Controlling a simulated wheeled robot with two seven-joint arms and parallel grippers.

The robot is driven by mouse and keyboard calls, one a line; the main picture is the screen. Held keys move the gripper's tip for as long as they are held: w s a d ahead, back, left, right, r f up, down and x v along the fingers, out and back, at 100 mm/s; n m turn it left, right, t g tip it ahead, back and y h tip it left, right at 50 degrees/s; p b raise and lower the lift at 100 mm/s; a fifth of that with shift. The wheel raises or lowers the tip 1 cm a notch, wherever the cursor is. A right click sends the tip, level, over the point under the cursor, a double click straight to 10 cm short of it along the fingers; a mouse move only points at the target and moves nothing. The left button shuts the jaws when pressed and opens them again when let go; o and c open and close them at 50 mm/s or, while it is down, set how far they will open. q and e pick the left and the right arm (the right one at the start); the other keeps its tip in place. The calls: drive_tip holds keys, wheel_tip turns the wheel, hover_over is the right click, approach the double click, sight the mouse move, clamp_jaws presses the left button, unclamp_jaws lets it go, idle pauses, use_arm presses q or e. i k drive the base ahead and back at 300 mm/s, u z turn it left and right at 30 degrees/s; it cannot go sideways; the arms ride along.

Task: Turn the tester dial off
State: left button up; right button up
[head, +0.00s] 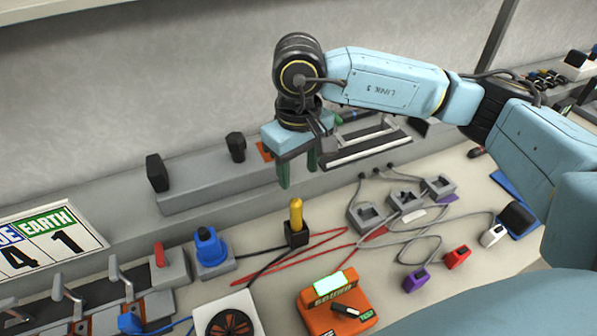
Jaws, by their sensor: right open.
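The orange tester (318,318) lies on the bench at the bottom centre, with a lit pale green screen (335,286) and printed lettering. Its black dial (346,311) sits on the top face, its bar set at a slant and pointing toward the lower right or upper left. My right gripper (298,177) is open and empty, its green fingers pointing down. It hangs above the bench, behind the tester and well apart from the dial. My left gripper is not in view.
A yellow upright handle in a black block (296,239) stands between gripper and tester. Red and grey cables (400,238) cross the bench to the right. A blue knob unit (212,255), a round fan (230,324) and levers (120,280) lie left.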

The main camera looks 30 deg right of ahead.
sight(343, 311)
drive_tip(key=k, duration=1.5)
